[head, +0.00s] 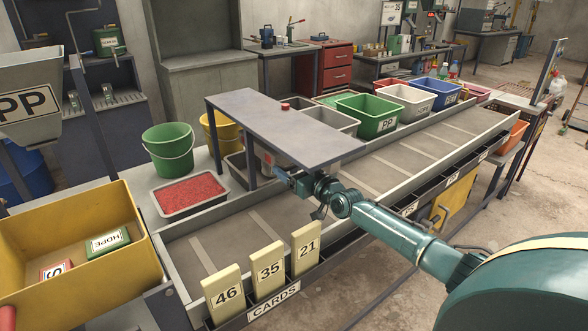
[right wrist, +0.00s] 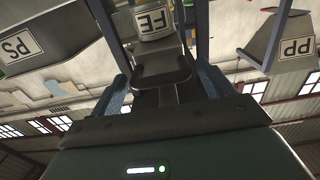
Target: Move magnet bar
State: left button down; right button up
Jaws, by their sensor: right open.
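I cannot pick out the magnet bar with certainty. My right gripper (head: 282,174) is under the near edge of a grey raised shelf (head: 265,122) that spans the sorting trough (head: 215,250). A small pale and red piece (head: 267,160) shows just beyond it, partly hidden by the shelf. In the right wrist view the fingers of the right gripper (right wrist: 165,84) are apart. A grey, rounded-edge piece (right wrist: 160,72) shows between or beyond them, below an FE-labelled container (right wrist: 152,20); I cannot tell whether it touches the fingers. My left gripper is not in view.
A yellow bin (head: 130,215) stands at the left. Number cards (head: 268,272) stand at the trough's near wall. A tray of red granules (head: 190,215), a green bucket (head: 168,150) and a green PP bin (head: 370,105) line the far side. Hoppers labelled PS (right wrist: 40,45) and PP (right wrist: 275,45) flank the wrist view.

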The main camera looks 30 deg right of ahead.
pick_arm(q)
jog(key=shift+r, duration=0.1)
pick_arm(e)
jog(key=shift+w, duration=0.3)
